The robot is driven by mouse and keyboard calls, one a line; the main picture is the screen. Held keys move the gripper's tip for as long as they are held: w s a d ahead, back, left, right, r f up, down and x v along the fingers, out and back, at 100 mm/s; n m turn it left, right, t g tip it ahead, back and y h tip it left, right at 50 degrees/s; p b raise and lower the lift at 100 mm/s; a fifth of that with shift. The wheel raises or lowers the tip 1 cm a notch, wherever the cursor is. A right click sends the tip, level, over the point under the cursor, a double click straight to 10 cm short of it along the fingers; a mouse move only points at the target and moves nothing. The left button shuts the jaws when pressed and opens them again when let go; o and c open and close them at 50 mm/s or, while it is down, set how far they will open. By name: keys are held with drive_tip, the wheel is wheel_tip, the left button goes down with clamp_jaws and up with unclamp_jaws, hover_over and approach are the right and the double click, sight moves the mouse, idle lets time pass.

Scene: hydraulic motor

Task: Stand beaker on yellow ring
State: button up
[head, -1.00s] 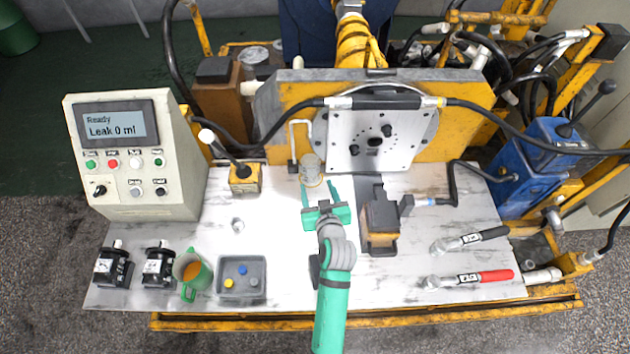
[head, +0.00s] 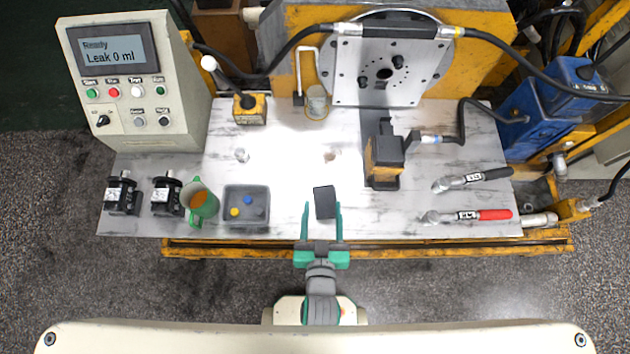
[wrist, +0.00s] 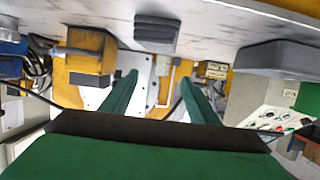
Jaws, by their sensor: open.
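The clear beaker (head: 317,102) stands upright at the back of the bench, beside the bent white pipe and left of the round steel plate. A thin yellowish edge shows at its base, which looks like the yellow ring (head: 316,116); at this size I cannot tell how well centred the beaker is on it. My gripper (head: 322,208) is open and empty at the bench's front edge, well apart from the beaker. Its two green fingers also show spread in the wrist view (wrist: 158,80). I cannot make out the beaker in the wrist view.
A dark block (head: 324,202) lies by my fingertips. A yellow-black block (head: 384,165) and two wrenches (head: 470,180) are right. The bench middle is mostly clear.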

drive_tip(key=s+a+r+t, duration=0.1)
drive_tip(key=s+r, duration=0.6)
drive_tip(key=s, duration=0.4)
drive_tip(key=shift+s+a+r+y, duration=0.25)
drive_tip(key=shift+s+a+y, duration=0.05)
drive_tip(key=shift+a, duration=0.1)
